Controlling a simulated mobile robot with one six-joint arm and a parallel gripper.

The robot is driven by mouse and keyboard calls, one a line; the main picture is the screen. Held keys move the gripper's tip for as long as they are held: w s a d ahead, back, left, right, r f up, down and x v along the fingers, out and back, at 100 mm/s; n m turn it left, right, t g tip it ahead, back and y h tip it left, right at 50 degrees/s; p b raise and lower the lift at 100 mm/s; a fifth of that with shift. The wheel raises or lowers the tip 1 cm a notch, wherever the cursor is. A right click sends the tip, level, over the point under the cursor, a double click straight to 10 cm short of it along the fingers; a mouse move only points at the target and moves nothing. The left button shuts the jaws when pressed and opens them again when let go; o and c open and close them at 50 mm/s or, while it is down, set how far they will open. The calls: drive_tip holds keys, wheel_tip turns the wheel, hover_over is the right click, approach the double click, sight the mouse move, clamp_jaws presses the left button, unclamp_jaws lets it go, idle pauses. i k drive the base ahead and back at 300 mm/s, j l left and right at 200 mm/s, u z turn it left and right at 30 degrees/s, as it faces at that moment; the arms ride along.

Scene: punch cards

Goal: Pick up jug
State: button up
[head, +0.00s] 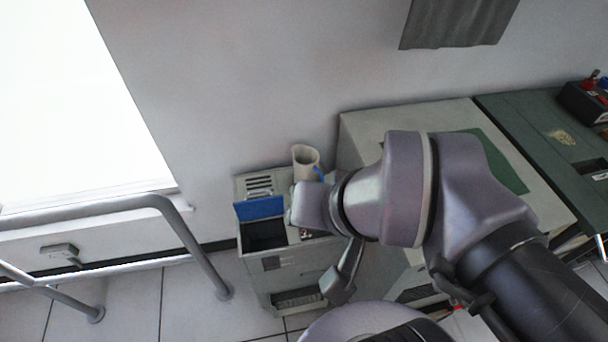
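The jug (304,159) is cream coloured and stands upright at the back of a grey cabinet, close to the wall. A blue part, perhaps its handle, shows at its lower right. My arm reaches in from the lower right over the cabinet. The end of my arm with my gripper (293,212) is in front of the jug and just below it in the picture. The fingers are mostly hidden by my own wrist, so their opening does not show. I cannot tell how far the gripper is from the jug.
The grey cabinet (285,266) has a blue raised flap (258,208) over a dark recess, left of my wrist. A pale machine with a green panel (497,165) stands to the right. A metal rail (196,250) stands on the left over tiled floor.

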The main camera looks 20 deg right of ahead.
sight(302, 155)
drive_tip(key=i+j+z, duration=0.1)
drive_tip(key=j+z, duration=0.25)
drive_tip(key=j, duration=0.15)
drive_tip(key=j+z, duration=0.35)
drive_tip(key=i+j+z, duration=0.1)
drive_tip(key=j+z, duration=0.9)
drive_tip(key=j, duration=0.15)
drive_tip(key=i, duration=0.05)
